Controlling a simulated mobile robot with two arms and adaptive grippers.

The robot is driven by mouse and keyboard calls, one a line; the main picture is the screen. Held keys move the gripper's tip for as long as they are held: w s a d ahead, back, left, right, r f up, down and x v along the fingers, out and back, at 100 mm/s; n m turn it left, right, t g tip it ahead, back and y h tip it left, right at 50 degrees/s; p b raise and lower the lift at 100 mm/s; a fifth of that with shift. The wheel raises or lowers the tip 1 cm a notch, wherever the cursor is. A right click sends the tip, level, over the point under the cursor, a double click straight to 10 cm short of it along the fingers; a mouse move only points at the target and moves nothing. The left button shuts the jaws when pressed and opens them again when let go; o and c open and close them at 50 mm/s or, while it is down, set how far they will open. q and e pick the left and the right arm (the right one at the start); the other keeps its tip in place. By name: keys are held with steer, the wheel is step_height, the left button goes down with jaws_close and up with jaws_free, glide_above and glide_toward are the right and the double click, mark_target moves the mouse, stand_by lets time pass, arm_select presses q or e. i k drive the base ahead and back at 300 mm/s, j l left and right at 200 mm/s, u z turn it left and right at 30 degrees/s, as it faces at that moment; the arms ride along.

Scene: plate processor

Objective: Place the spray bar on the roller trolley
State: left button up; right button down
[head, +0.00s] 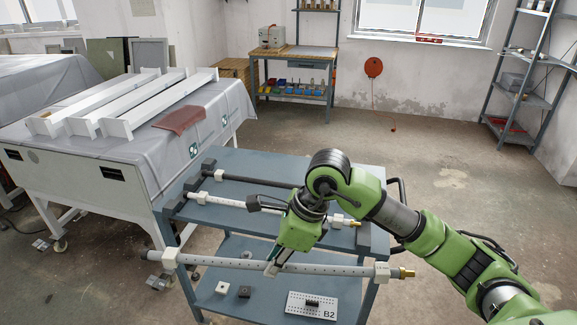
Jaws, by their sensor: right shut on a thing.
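The spray bar (330,268) is a long grey perforated tube with white blocks near its ends and a brass fitting at the right end. My right gripper (273,267) is shut on it near its middle. The bar lies roughly level across the picture, along the near side of the blue-grey trolley (233,161); its height against the top is hard to judge. On the trolley top lie a similar pale bar (230,202) with a brass end and a dark bar (245,178), resting in dark end supports. My arm hides part of both. My left gripper is not in view.
A lower shelf (262,250) holds small blocks (244,291) and a plate marked B2 (312,305). A grey-covered machine (150,150) with white channels on it stands close at left. A workbench (300,52) and shelving (520,80) stand at the back, with open floor before them.

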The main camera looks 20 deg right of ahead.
mark_target(287, 169)
steer(key=i+l, duration=0.2)
steer(key=i, duration=0.25)
steer(key=i+l, duration=0.25)
steer(key=i, duration=0.25)
steer(key=i+l, duration=0.2)
steer(key=i, duration=0.25)
